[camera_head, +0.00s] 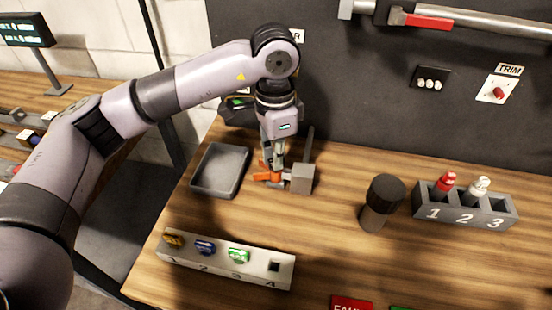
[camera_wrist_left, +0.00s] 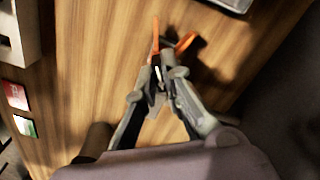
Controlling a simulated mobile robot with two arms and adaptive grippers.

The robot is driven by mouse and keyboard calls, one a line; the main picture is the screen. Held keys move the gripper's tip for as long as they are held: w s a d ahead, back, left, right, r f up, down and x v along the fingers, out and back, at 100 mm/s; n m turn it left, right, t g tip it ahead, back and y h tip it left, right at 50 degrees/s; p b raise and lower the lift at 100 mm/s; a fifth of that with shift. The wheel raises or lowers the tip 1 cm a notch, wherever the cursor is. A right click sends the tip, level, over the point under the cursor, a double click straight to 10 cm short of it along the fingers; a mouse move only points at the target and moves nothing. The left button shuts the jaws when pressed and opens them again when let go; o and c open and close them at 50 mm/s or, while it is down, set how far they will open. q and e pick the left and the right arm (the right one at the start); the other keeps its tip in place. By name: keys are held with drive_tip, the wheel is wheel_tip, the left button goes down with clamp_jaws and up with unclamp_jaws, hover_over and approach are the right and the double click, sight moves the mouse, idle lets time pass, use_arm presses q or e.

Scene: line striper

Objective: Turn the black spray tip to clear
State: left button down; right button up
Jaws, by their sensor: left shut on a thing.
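My left gripper (camera_head: 278,162) points down at the workbench, beside a small grey block (camera_head: 302,178) and an orange part (camera_head: 266,176). In the left wrist view its fingertips (camera_wrist_left: 159,78) are closed together on a small dark piece, which fits the black spray tip; the fingers hide most of it. The orange part (camera_wrist_left: 155,38) sticks out just beyond the fingertips, in two prongs. Which way the tip is turned cannot be told. My right gripper is not in view.
A grey tray (camera_head: 220,170) lies left of the gripper. A numbered rack (camera_head: 225,263) holds yellow, blue and green pieces, with a dark square at 4. A black cylinder (camera_head: 381,203) and a numbered holder with bottles (camera_head: 465,212) stand right. Bench between is clear.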

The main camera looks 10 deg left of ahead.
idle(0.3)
use_arm(q)
drive_tip(key=c, duration=1.6)
unclamp_jaws()
drive_tip(key=shift+c, duration=0.2)
drive_tip(key=shift+o, duration=0.6)
drive_tip(key=o, duration=0.4)
drive_tip(key=shift+o, duration=0.2)
drive_tip(key=shift+r, duration=0.15)
drive_tip(key=shift+r+p, duration=1.3)
drive_tip(key=shift+r, duration=2.1)
